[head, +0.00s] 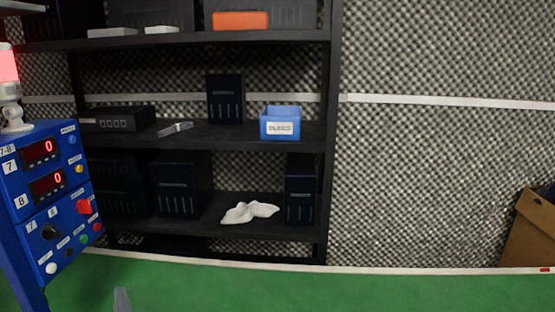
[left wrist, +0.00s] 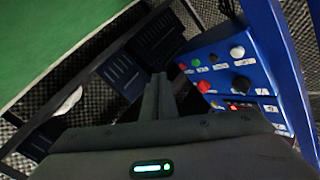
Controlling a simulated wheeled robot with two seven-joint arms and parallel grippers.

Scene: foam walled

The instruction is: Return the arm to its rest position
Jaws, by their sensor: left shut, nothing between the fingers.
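My left gripper (head: 122,300) shows only as a grey fingertip at the bottom edge of the head view, over the green surface. In the left wrist view the same gripper (left wrist: 159,82) has its two dark fingers together, with nothing between them. It is apart from the blue control panel (head: 48,200), which stands to its left in the head view. The panel also shows in the left wrist view (left wrist: 222,50), to the right of the fingers. The rest of the left arm is hidden in the head view. My right gripper is in neither view.
A dark shelf rack (head: 328,150) stands behind, with dark boxes, a blue bin (head: 280,124), an orange box (head: 240,20) and a white cloth (head: 249,212). A brown box (head: 530,232) stands at the far right. The green surface (head: 330,290) in front is clear.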

